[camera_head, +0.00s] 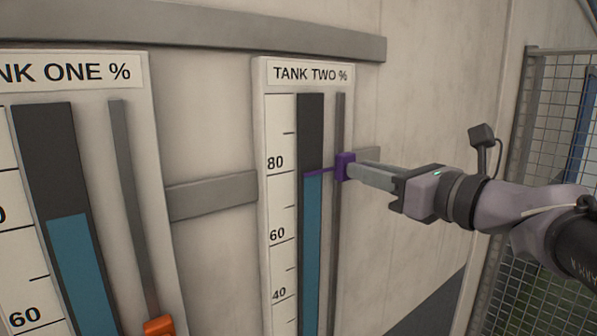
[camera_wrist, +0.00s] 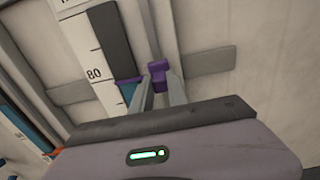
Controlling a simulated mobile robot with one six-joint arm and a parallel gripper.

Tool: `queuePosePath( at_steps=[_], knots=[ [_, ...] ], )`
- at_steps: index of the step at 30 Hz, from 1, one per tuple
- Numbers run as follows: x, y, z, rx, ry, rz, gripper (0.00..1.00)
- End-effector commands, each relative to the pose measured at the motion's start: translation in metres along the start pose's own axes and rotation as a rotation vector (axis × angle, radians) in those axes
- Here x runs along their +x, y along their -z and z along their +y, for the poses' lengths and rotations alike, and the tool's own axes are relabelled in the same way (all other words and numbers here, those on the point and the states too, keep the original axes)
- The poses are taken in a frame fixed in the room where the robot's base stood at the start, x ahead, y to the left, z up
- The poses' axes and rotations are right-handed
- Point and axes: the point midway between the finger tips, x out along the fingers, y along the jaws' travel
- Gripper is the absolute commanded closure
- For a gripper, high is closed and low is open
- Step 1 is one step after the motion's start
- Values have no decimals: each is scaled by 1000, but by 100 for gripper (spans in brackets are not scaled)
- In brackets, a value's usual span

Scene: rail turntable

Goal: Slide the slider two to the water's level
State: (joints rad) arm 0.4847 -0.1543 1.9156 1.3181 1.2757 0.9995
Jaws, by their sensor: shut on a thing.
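The tank two gauge (camera_head: 283,75) is a white panel with a dark column and blue water (camera_head: 313,235) whose top is a little below the 80 mark. The purple slider two (camera_head: 345,166) sits on the grey rail (camera_head: 340,120) right of the column. Its thin purple pointer (camera_head: 320,172) reaches across the column at about the water's top edge. My gripper (camera_head: 351,170) comes from the right and is shut on the slider. In the wrist view the slider (camera_wrist: 157,75) shows between the two fingers (camera_wrist: 158,88), with the 80 mark to its left.
The tank one gauge (camera_head: 75,58) stands at the left with blue water and an orange slider (camera_head: 159,326) low on its rail. Grey horizontal bars (camera_head: 212,195) run along the wall. A wire mesh fence (camera_head: 550,110) stands at the right.

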Motion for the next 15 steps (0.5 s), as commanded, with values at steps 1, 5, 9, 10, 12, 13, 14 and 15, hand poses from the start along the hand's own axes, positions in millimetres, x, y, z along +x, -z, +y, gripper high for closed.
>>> queuePosePath(
  at_steps=[1, 5, 9, 10, 12, 13, 14, 15],
  knots=[
    [0, 0, 0, 0, -1, -1, 100],
    [0, 0, 0, 0, -1, -1, 100],
    [0, 0, 0, 0, 0, 0, 58],
    [0, 0, 0, 0, 0, 0, 58],
    [0, 0, 0, 0, 0, 0, 58],
    [0, 0, 0, 0, 0, 0, 58],
    [0, 0, 0, 0, 0, 0, 58],
    [0, 0, 0, 0, 0, 0, 58]
  ],
)
